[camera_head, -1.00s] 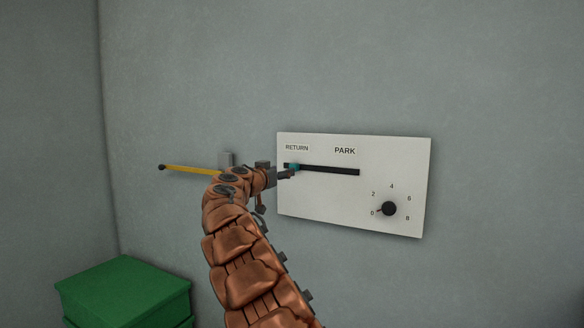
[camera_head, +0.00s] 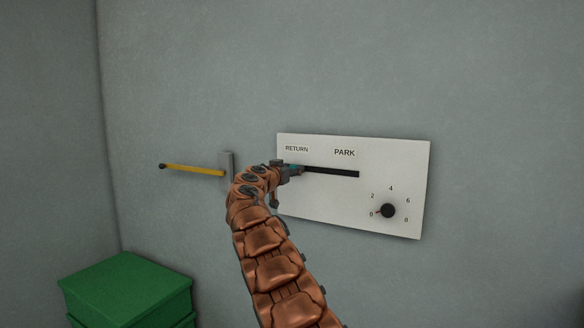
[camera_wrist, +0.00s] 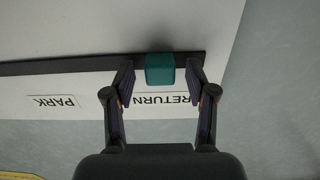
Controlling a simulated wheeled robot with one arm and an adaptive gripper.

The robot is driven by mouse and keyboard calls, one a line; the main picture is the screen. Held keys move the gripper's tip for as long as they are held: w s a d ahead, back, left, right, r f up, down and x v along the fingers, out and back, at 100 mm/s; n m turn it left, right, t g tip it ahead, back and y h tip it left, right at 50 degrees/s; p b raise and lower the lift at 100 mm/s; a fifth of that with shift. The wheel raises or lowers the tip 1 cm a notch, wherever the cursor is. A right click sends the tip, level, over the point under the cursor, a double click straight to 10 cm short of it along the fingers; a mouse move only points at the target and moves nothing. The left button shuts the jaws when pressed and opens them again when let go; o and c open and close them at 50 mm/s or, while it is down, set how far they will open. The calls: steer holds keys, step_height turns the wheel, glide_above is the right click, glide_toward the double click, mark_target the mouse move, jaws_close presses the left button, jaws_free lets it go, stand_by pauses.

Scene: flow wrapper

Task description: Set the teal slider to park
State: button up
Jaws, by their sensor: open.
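The teal slider (camera_wrist: 160,69) sits at the RETURN end of a dark horizontal slot (camera_head: 335,173) on a white panel (camera_head: 330,205). In the head view only a bit of the slider shows past my gripper (camera_head: 295,169). The PARK label (camera_head: 344,153) is above the slot, to the right of the RETURN label (camera_head: 297,149). The wrist view shows the panel upside down, with PARK on the left. There my gripper (camera_wrist: 160,82) is open, with one finger on each side of the teal slider. Small gaps seem to show between fingers and slider; contact is unclear.
A black knob (camera_head: 388,211) with a number scale is at the panel's lower right. A yellow lever (camera_head: 192,169) on a grey mount (camera_head: 226,165) sticks out left of my arm. A green box (camera_head: 125,290) stands at the lower left.

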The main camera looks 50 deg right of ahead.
steer(key=shift+d, duration=0.2)
jaws_close()
stand_by(0.6)
